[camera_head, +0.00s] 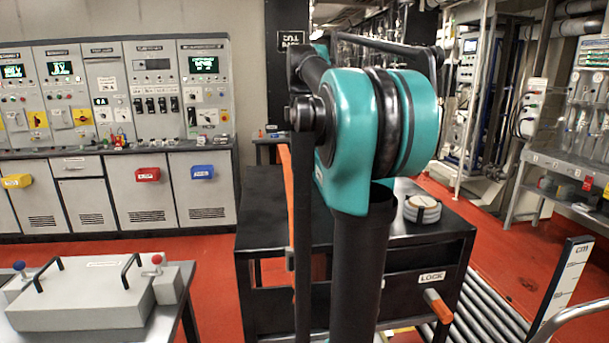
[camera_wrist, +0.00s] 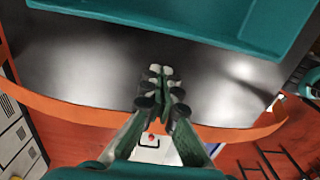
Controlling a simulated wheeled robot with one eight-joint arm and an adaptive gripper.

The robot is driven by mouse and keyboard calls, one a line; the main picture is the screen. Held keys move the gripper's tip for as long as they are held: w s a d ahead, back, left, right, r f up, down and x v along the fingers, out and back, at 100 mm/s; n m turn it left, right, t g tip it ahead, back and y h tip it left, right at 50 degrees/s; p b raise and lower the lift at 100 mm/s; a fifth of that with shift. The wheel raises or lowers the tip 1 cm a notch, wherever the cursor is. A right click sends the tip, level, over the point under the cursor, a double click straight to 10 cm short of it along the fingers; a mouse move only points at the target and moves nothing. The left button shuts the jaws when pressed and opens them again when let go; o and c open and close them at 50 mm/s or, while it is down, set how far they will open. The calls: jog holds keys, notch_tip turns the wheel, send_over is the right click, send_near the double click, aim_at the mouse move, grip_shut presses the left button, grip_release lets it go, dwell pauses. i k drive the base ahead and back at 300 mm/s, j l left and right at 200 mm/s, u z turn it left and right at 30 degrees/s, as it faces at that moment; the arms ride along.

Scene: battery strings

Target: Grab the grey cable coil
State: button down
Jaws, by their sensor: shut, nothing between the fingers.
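The grey cable coil (camera_head: 422,209) appears to be the pale round coil with dark bands lying flat on the dark cart top (camera_head: 265,208), right of my arm in the head view. My arm stands in front of the cart and hides part of its top. My gripper (camera_wrist: 161,72) is shut and empty in the wrist view, with a dark shiny surface (camera_wrist: 80,65) behind its fingertips. The coil does not show in the wrist view. My gripper cannot be made out in the head view.
In the wrist view an orange edge (camera_wrist: 75,110) bounds the dark surface, and a teal tray-like shape (camera_wrist: 200,20) lies beyond. A grey lidded box (camera_head: 85,295) with handles stands front left. Control cabinets (camera_head: 140,190) line the back wall. Rollers (camera_head: 480,310) lie right of the cart.

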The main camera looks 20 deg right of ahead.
aim_at(420, 208)
jog(key=k, duration=1)
